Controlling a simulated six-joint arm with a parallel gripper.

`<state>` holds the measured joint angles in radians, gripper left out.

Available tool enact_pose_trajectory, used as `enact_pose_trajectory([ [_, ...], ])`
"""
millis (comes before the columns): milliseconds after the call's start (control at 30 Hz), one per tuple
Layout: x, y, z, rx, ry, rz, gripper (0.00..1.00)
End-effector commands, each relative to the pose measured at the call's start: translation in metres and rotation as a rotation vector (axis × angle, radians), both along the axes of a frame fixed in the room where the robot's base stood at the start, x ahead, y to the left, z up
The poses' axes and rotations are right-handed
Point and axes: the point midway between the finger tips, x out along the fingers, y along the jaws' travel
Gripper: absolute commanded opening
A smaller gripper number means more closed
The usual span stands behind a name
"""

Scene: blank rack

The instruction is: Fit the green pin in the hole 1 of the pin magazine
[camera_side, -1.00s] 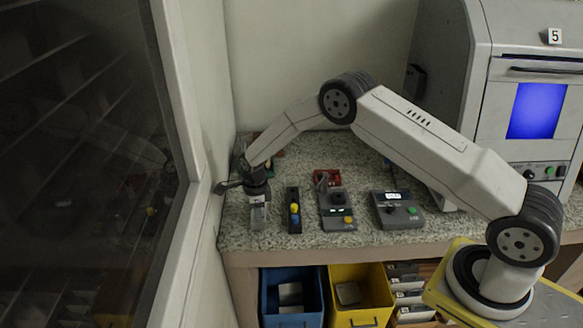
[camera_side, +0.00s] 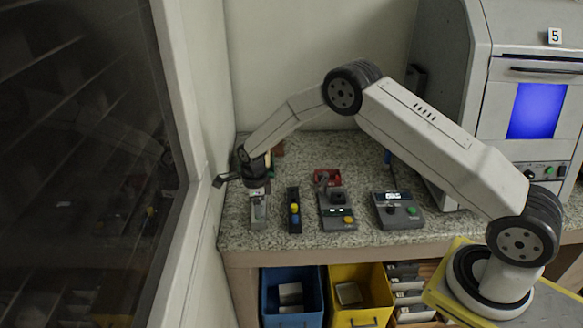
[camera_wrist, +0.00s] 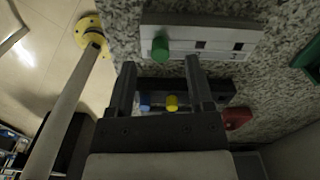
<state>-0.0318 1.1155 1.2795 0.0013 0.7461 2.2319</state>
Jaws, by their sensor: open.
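The pin magazine (camera_wrist: 215,38) is a pale grey block with square dark holes and small printed marks, at the top of the wrist view. In the side view, the magazine (camera_side: 258,222) lies at the counter's left end, below my gripper. The green pin (camera_wrist: 160,48) stands at the magazine's left end in the wrist view. How deep it sits is hard to tell. My gripper (camera_wrist: 160,63) is open, its two fingers apart on either side of the pin's line, with nothing held. In the side view, my gripper (camera_side: 258,190) is just above the magazine, its tips partly hidden.
A black holder (camera_side: 293,222) with yellow and blue pins stands right of the magazine. Grey devices (camera_side: 338,220) with buttons stand farther right. A wall and glass door are close on the left. Blue (camera_side: 268,300) and yellow (camera_side: 380,305) bins are below the counter.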

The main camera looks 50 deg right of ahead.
Motion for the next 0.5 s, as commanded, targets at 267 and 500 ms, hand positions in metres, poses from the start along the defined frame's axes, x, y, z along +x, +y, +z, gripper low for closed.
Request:
enact_pose_trajectory([
  [267, 0.000, 0.000, 0.036, 0.000, -0.002, 0.000, 0.67],
  [500, 0.000, 0.000, 0.049, -0.001, -0.001, 0.000, 0.67],
])
